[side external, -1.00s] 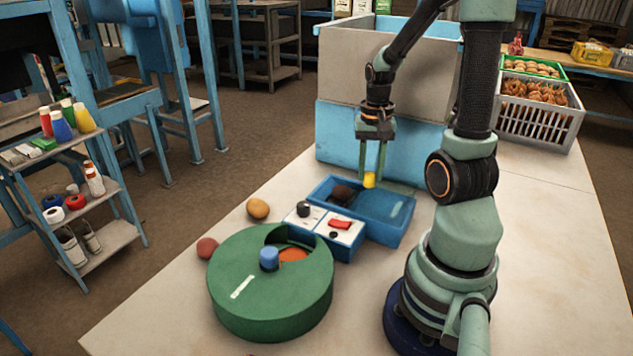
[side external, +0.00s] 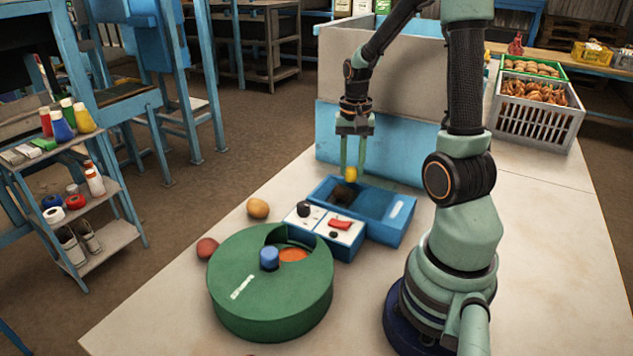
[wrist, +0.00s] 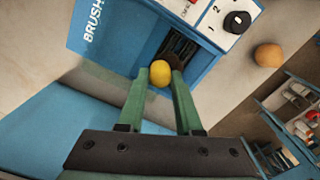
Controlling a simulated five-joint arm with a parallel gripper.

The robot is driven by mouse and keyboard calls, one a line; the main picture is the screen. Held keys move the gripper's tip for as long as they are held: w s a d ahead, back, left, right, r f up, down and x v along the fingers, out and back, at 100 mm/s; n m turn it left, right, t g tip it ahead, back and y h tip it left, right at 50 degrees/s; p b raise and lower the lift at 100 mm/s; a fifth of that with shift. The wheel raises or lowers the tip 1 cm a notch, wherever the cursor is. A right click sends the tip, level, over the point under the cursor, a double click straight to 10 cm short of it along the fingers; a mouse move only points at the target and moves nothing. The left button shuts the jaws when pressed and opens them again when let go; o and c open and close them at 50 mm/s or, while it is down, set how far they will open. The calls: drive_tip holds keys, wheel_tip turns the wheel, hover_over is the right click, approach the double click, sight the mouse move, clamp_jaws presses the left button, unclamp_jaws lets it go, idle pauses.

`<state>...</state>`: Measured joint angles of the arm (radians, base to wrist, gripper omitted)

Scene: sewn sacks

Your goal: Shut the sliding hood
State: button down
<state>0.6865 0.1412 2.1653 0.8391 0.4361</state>
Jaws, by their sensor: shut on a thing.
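A blue box (side external: 388,234) stands on the table, with a blue hood (side external: 375,203) over part of its top. A dark brown brush opening (side external: 342,195) shows at the hood's left end, and it also shows in the wrist view (wrist: 181,47).
A white panel (side external: 325,225) with a black knob and red switch adjoins the box. A green round drum (side external: 270,300) with a blue knob stands in front. A large grey and blue bin (side external: 375,150) stands close behind. Two round fruits or vegetables (side external: 257,208) lie at left.

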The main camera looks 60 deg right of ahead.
drive_tip(key=w, duration=0.7)
drive_tip(key=shift+r, duration=0.1)
drive_tip(key=c, duration=0.6)
unclamp_jaws()
drive_tip(key=shift+s, duration=0.1)
wheel_tip(320, 180, up, 12)
drive_tip(key=shift+r, duration=0.1)
drive_tip(key=s+a+n+t, duration=0.1)
drive_tip(key=a+n+t, duration=0.1)
drive_tip(key=a+n, duration=0.2)
drive_tip(key=s+a+n+t, duration=0.1)
drive_tip(key=a+n, duration=0.3)
drive_tip(key=a, duration=0.6)
drive_tip(key=s+a+r+n+t, duration=0.1)
drive_tip(key=s+a+n+t, duration=0.1)
drive_tip(key=a+n, duration=0.2)
drive_tip(key=shift+s+a+n+t, duration=0.15)
drive_tip(key=shift+a+n, duration=0.05)
drive_tip(key=shift+a, duration=0.7)
drive_tip(key=shift+s+a+n+t, duration=0.1)
drive_tip(key=shift+a+n+t, duration=0.1)
drive_tip(key=shift+a, duration=0.65)
